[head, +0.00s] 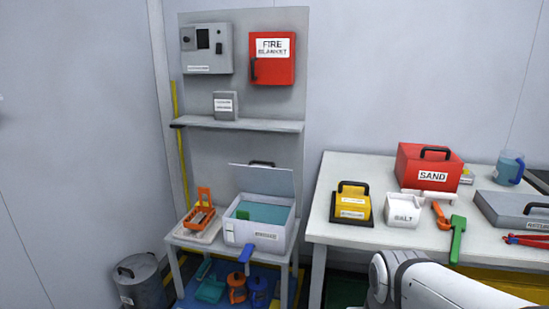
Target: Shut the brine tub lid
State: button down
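The brine tub (240,235) is a white box on a low stand at the left centre. It holds teal liquid (265,213), and a small green piece shows at its left side. Its front label is too small to read. The grey lid (262,180) stands raised at the back of the tub, tilted a little backward, with a dark handle at its top edge. The tub is open. My gripper is not in view; only a white part of my arm shows at the bottom right, well to the right of the tub.
An orange rack (203,206) stands left of the tub. A blue piece (247,253) hangs at the stand's front edge. A shelf (240,124) juts out above the lid. The white table (375,232) at right carries a yellow box, salt box and red sand box. A grey bin (139,282) stands at left.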

aim_at(272, 181)
jog(key=u, duration=0.55)
jog(key=i, duration=1.15)
jog(key=z, duration=0.15)
